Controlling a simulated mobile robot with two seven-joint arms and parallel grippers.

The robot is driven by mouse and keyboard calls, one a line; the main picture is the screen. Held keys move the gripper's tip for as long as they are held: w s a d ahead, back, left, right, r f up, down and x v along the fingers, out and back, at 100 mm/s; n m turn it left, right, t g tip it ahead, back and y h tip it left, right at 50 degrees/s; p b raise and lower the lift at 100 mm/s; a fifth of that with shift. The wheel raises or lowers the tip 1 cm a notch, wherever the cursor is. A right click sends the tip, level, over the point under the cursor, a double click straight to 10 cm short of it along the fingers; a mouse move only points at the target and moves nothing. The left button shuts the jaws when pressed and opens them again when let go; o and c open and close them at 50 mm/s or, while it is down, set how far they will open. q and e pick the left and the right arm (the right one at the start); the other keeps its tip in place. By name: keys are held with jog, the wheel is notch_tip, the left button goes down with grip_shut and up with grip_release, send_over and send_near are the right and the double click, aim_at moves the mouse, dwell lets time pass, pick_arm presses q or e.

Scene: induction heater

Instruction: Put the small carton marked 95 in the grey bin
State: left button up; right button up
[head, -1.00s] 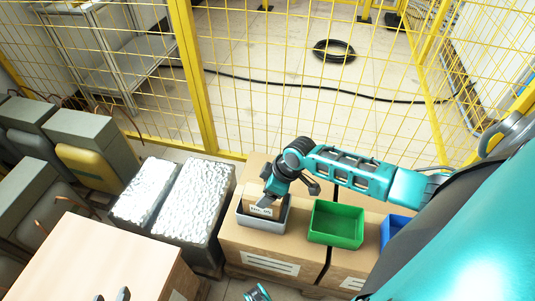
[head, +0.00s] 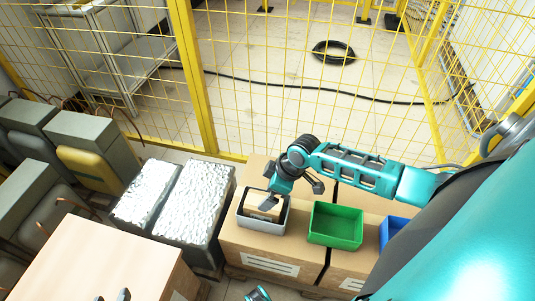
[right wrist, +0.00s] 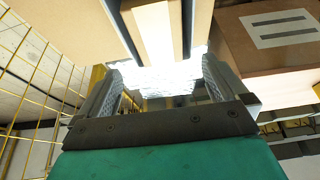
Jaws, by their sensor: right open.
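The small carton (head: 262,206) is light brown and lies inside the grey bin (head: 262,226), below the rim. Its marking is not readable now. The bin stands on a large cardboard box. My right gripper (head: 268,202) is open just over the carton at the bin's right side and partly hides it. In the right wrist view its two fingers (right wrist: 160,88) stand wide apart with nothing clamped between them. Two dark fingertips of my left gripper (head: 112,296) show apart at the bottom edge; the rest is cut off.
A green bin (head: 336,226) stands right of the grey one, and a blue bin (head: 392,229) is partly hidden by my arm. Foil-like silvery blocks (head: 192,200) stand at the left. A yellow mesh fence (head: 204,100) runs behind. A large carton (head: 90,260) is at the lower left.

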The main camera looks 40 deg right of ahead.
pick_arm(q)
notch_tip(320, 180, up, 4)
jog(key=p, duration=0.3)
jog(key=shift+r, duration=0.15)
pick_arm(e)
jog(key=v, duration=1.1)
pick_arm(q)
jog(key=shift+w+p, duration=0.1)
jog(key=shift+p, duration=0.2)
pick_arm(e)
jog(key=shift+a+f, duration=0.1)
jog(key=s+a+r+m+t+p, duration=0.2)
jog(key=s+a+r+t+p, duration=0.1)
jog(key=a, duration=0.3)
jog(key=s+a+r+m+t+h+p, duration=0.1)
jog(key=s+a+r+m+t+p, duration=0.2)
jog(key=a+r+t+p, duration=0.1)
jog(key=shift+s+a+r+p, duration=0.3)
jog(key=shift+a+r+p, duration=0.15)
jog(key=shift+a+p, duration=0.75)
pick_arm(q)
jog(key=s+a+r+y, duration=0.1)
jog(key=a+r, duration=0.2)
jog(key=r, duration=0.2)
jog(key=shift+s, duration=0.3)
pick_arm(e)
jog(key=shift+c, duration=0.4)
